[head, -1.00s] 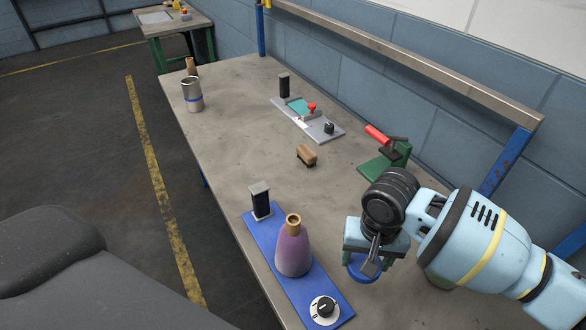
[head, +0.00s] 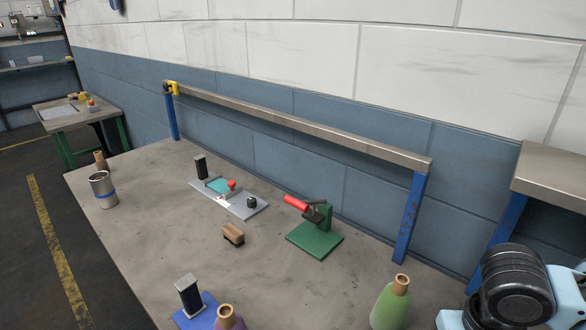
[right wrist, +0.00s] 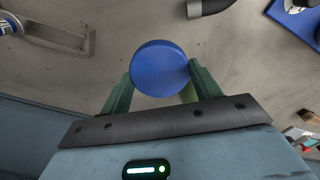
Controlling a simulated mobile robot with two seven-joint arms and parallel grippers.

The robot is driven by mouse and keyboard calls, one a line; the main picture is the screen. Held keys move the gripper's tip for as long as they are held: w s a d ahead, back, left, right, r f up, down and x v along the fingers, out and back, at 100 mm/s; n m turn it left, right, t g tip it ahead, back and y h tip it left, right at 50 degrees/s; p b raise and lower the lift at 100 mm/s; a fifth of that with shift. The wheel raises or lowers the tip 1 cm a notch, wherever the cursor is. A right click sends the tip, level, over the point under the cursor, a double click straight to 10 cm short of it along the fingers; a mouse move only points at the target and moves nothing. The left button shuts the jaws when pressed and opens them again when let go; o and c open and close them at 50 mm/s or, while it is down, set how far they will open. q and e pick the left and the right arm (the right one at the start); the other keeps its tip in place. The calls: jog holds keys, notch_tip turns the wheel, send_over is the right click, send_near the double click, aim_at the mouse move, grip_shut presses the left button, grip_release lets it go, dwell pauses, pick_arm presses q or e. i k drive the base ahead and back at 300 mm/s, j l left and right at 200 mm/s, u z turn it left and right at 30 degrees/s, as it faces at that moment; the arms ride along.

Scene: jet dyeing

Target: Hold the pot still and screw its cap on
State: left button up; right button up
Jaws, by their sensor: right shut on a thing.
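My right gripper (right wrist: 160,78) is shut on a blue round cap (right wrist: 160,62), which sits between its two green fingers in the right wrist view. What is under the cap is hidden. In the head view only part of my right arm (head: 515,290) shows at the lower right, and its fingers are out of the picture. My left gripper is not in view.
A green bottle (head: 390,305) stands left of my right arm. A purple bottle (head: 228,318) is near a blue board (head: 193,312). A green clamp (head: 315,238), a wooden block (head: 233,235) and a grey fixture plate (head: 235,200) lie mid-bench. A rail (head: 300,125) runs along the back.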

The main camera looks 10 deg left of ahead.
aim_at(104, 189)
jog(key=i+j+z, duration=0.1)
jog(key=j, duration=0.55)
jog(key=i+j, duration=0.15)
jog(key=j, duration=0.55)
jog(key=i+j+z, duration=0.15)
jog(key=j, duration=0.5)
jog(key=j+z, duration=0.1)
jog(key=j, duration=0.55)
jog(key=i, duration=0.05)
